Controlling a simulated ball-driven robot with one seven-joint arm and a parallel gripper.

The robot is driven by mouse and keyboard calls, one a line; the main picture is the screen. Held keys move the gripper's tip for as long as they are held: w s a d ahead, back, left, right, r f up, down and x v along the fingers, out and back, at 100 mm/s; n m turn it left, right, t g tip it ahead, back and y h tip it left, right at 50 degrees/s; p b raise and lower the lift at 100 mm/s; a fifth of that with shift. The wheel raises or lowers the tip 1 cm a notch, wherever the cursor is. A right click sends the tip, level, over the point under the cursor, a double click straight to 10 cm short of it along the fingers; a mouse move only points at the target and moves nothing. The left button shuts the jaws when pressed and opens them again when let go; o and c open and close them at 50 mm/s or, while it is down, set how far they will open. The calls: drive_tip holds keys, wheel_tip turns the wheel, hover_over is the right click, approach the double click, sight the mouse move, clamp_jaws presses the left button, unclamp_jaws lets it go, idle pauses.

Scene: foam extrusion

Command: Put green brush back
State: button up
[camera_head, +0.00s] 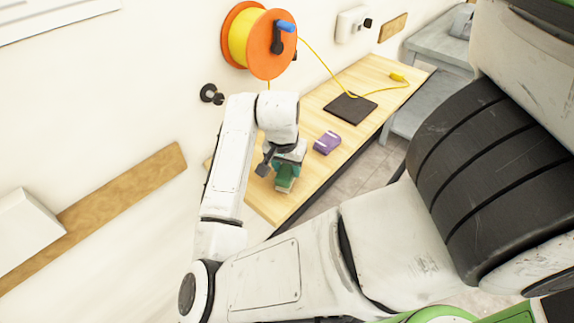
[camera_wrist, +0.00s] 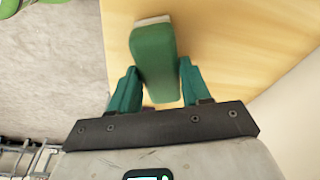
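The green brush (camera_wrist: 155,55) lies between the two teal fingers of my gripper (camera_wrist: 159,80) in the wrist view. One end, with a pale edge, points away from the gripper body. The fingertips are close to both sides of the brush; I cannot tell whether they press on it. In the head view my gripper (camera_head: 287,163) is over the near left end of the wooden table, with the brush (camera_head: 285,184) just below it. The arm partly hides this spot, and I cannot tell whether the brush touches the table top.
The wooden table (camera_head: 335,84) also carries a purple object (camera_head: 327,143) and a dark flat pad (camera_head: 350,108). An orange reel with yellow cord (camera_head: 259,40) hangs on the wall behind. A black round fixture (camera_head: 211,94) is on the wall left of the table. A grey shelf unit (camera_head: 440,50) stands beyond.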

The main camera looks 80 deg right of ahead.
sight(284, 175)
drive_tip(key=o, duration=0.4)
drive_tip(key=shift+c, duration=0.2)
drive_tip(key=v, duration=1.2)
drive_tip(key=shift+r, duration=0.25)
